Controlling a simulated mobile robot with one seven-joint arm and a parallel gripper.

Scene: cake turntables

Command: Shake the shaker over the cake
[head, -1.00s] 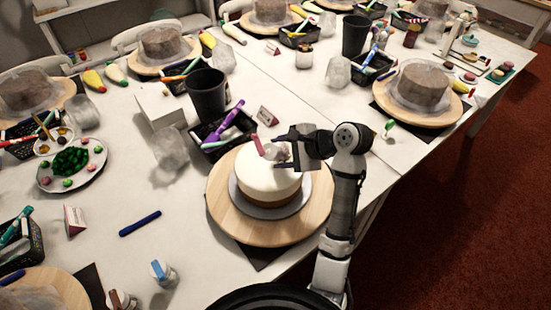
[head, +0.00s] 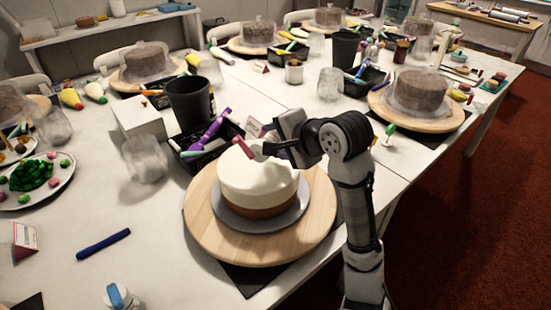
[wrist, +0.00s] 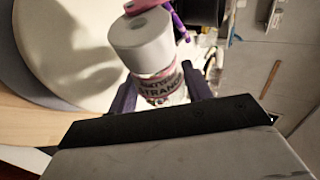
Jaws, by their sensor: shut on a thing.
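The white-topped cake (head: 258,188) sits on a grey board on a round wooden turntable (head: 203,225). My gripper (head: 272,151) is shut on the shaker (head: 256,152), above the right back part of the cake. The shaker lies tilted, its pink flip lid (head: 243,150) pointing left over the cake. In the wrist view the shaker (wrist: 144,42) shows a white cap, an open pink lid and a printed label, with a dark finger on either side. The cake (wrist: 75,45) shows behind it at left. I cannot see any sprinkles falling.
A black basket (head: 190,160) with a purple tool stands behind the cake, near a black cup (head: 189,101) and a white box (head: 141,117). A blue pen (head: 103,244) lies at left. Other wrapped cakes stand farther back.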

